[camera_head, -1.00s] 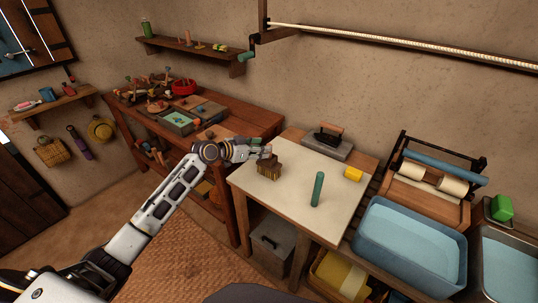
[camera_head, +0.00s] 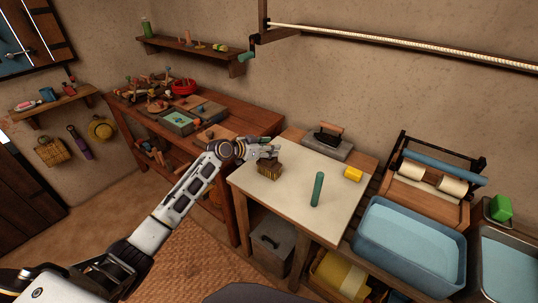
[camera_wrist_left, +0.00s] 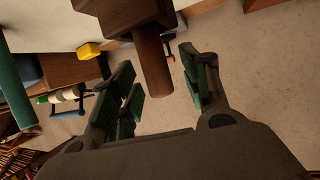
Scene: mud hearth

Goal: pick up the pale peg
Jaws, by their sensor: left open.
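I cannot make out a pale peg for certain in either view. My left gripper (camera_head: 272,149) is open just above a brown block (camera_head: 269,170) that stands near the left edge of the pale-topped table (camera_head: 325,222). In the left wrist view, a dark brown round handle (camera_wrist_left: 152,66) sticks out from the brown block (camera_wrist_left: 125,16) toward the open left gripper (camera_wrist_left: 158,72). The handle's end lies between the fingers, with gaps at the sides. My right gripper is out of view.
A blue basin (camera_head: 412,243) is at the right. A cluttered wooden bench (camera_head: 240,121) is at the left.

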